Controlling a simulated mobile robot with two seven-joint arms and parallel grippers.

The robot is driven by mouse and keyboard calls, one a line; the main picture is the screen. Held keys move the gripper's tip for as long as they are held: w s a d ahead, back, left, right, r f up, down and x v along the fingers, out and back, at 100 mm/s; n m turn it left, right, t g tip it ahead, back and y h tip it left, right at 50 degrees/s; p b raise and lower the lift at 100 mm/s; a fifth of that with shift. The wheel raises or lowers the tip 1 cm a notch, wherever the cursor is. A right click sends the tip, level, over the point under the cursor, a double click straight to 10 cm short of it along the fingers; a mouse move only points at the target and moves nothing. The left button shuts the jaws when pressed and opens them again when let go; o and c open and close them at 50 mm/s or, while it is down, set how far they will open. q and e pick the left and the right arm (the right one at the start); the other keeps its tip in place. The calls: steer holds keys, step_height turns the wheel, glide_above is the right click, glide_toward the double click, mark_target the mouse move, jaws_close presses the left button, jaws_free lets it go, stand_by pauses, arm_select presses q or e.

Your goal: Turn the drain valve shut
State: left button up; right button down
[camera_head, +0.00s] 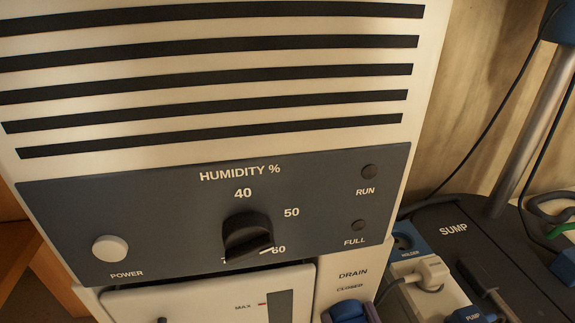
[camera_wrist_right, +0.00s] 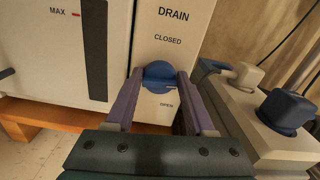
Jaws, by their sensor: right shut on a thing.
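The drain valve is a round blue knob (camera_wrist_right: 159,72) on a cream panel in the right wrist view, below the words DRAIN and CLOSED and above the word OPEN. A short pale mark shows on its lower right part. My right gripper (camera_wrist_right: 159,80) is shut on the knob, one purple finger on each side. In the head view the knob (camera_head: 345,309) shows at the bottom edge, below CLOSED, with a finger of my right gripper (camera_head: 371,313) beside it; the lower part is cut off. My left gripper is not in view.
The humidity dial (camera_head: 247,235) and a white power button (camera_head: 110,248) sit on the grey panel. A tank front (camera_wrist_right: 50,50) marked MAX is left of the valve. A power strip (camera_wrist_right: 265,125) with plugs stands close on the right, by the dark sump lid (camera_head: 450,245).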

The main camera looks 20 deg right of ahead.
steer(key=n, duration=0.3)
steer(key=c, duration=0.5)
jaws_free()
steer(key=shift+c, duration=0.2)
steer(key=shift+s+a, duration=0.1)
steer(key=v, duration=1)
steer(key=shift+c, duration=0.3)
